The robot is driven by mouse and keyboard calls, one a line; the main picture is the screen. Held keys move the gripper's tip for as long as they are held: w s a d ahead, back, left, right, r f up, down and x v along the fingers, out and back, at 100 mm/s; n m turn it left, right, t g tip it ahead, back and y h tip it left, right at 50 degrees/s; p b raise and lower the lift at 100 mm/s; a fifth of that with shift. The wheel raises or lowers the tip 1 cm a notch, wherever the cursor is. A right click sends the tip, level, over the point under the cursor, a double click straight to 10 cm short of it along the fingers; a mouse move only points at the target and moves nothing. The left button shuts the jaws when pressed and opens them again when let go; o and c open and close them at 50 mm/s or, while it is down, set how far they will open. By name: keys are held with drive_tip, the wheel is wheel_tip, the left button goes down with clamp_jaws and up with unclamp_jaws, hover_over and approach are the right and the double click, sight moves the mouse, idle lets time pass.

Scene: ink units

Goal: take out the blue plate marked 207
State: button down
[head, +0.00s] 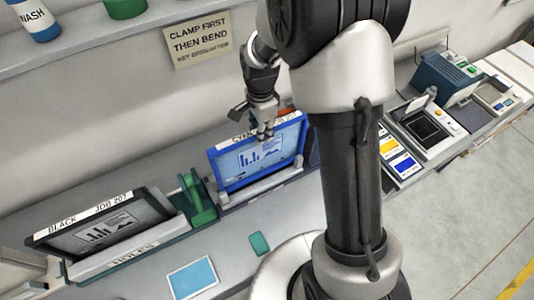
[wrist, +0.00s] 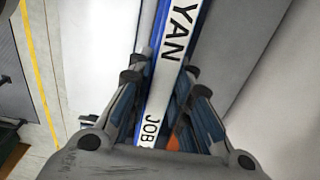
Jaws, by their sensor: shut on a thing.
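The blue plate (head: 225,168) stands tilted back in a grey holder (head: 262,188) in the head view. Its white top strip reads "CYAN" and part of a job number, and its face carries a printed chart and picture. The holder's front rail hides its lower edge. My gripper (head: 265,134) is shut on the plate's top edge, near the middle. In the wrist view the fingers of my gripper (wrist: 162,82) lie on both sides of the blue plate's strip (wrist: 178,40), which shows "YAN" and "JOB".
A black plate (head: 90,225) marked "BLACK JOB 207" stands in another holder at left. A green clamp (head: 198,197) stands between the holders. A light blue sheet (head: 192,277) and a small green pad (head: 259,243) lie in front. Machines (head: 425,125) stand at right.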

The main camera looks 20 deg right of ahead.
wheel_tip(320, 180, up, 8)
drive_tip(key=p, duration=0.4)
drive_tip(key=shift+f+p, duration=0.25)
drive_tip(key=shift+p, duration=0.05)
drive_tip(key=shift+f, duration=0.1)
